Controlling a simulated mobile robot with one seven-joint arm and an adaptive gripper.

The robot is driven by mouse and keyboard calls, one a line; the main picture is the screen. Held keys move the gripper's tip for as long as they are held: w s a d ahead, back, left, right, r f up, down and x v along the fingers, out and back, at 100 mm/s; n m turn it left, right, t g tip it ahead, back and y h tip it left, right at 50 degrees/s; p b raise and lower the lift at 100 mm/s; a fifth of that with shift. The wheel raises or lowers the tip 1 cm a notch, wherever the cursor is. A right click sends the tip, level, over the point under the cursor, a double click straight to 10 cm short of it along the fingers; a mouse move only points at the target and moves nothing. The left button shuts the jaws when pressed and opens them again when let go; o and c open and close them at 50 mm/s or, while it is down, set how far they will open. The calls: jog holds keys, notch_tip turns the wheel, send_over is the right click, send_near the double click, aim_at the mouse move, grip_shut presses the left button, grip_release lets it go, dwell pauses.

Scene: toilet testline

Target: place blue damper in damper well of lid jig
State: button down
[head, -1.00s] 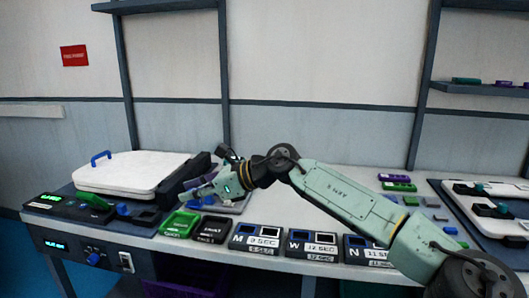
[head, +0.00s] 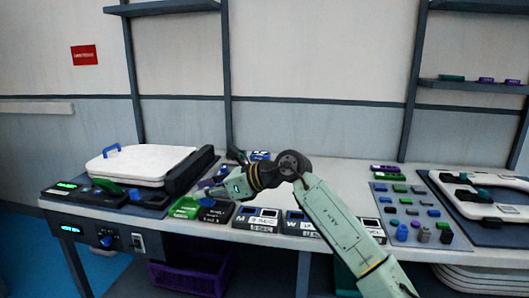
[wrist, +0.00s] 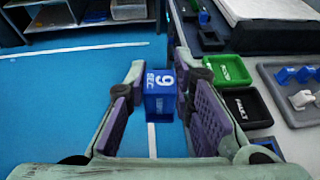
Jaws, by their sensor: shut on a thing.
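In the wrist view my gripper (wrist: 160,108) is shut on a blue block (wrist: 158,92) marked "9 SEC", the blue damper, held between the purple finger pads above the blue floor. In the head view my gripper (head: 212,191) is at the bench's front edge, left of centre; the held block is hard to make out there. Left of it is a dark fixture (head: 172,184) under a white lid (head: 140,163) with a blue handle, which looks like the lid jig. Small dark pockets (wrist: 211,41) show along its front in the wrist view; I cannot tell which is the damper well.
A green tray (wrist: 228,70) and a black tray (wrist: 246,107) sit right of my gripper in the wrist view. Labelled bins (head: 258,219) line the front edge. A grey board (head: 450,236) with small parts and a white seat-shaped frame (head: 440,186) stand at the right.

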jog(key=w+d+f+m+t+h, duration=0.1)
jog(key=d+f+m+t+h, duration=0.3)
jog(key=f, duration=0.9)
jog(key=w+d+f+m+t, duration=0.15)
jog(key=d+f, duration=0.45)
jog(key=f, duration=0.7)
jog(key=s+d+f+m+t+h, duration=0.1)
jog(key=s+d+f, duration=0.1)
jog(key=s+f, duration=0.5)
jog(key=s+d+f+m+t+h, duration=0.1)
jog(key=s+f, duration=0.2)
jog(key=f, duration=0.8)
jog(key=s+d+f+m+h, duration=0.15)
jog(key=s+f, duration=0.25)
jog(key=f, duration=0.6)
notch_tip(320, 180, up, 11)
jog(key=w+m+t+h, duration=0.1)
jog(key=m, duration=0.1)
jog(key=shift+w+r+b, duration=0.15)
jog(key=shift+w+b, duration=0.15)
jog(key=shift+b, duration=0.1)
